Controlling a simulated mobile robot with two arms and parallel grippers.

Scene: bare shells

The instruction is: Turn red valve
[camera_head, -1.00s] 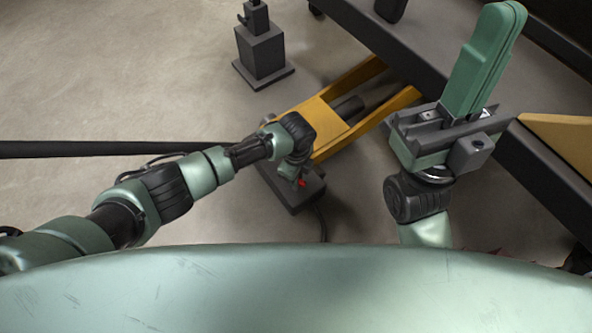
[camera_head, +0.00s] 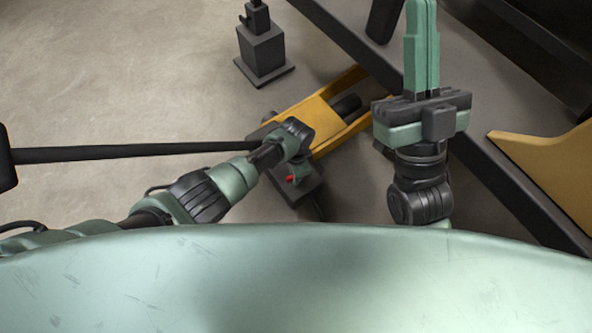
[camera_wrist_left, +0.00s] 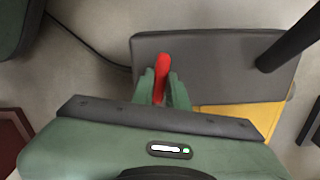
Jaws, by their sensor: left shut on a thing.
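The red valve (camera_head: 290,179) sits on a dark grey base at the near end of a yellow jack-like frame, and only a small red part shows in the head view. In the left wrist view the red valve (camera_wrist_left: 163,66) is a narrow upright red handle. My left gripper (camera_wrist_left: 162,86) has its green fingers on both sides of the handle, shut on it. My left gripper (camera_head: 297,173) also shows in the head view, reaching down over the dark base. My right gripper (camera_head: 422,45) is raised at the right, its long green fingers together and empty.
The yellow frame (camera_head: 312,117) runs back to a dark raised platform edge (camera_head: 340,40). A long black bar (camera_head: 130,153) crosses from the left. A grey block stand (camera_head: 262,52) is at the back. A yellow panel (camera_head: 545,155) lies right. Floor at the left is open.

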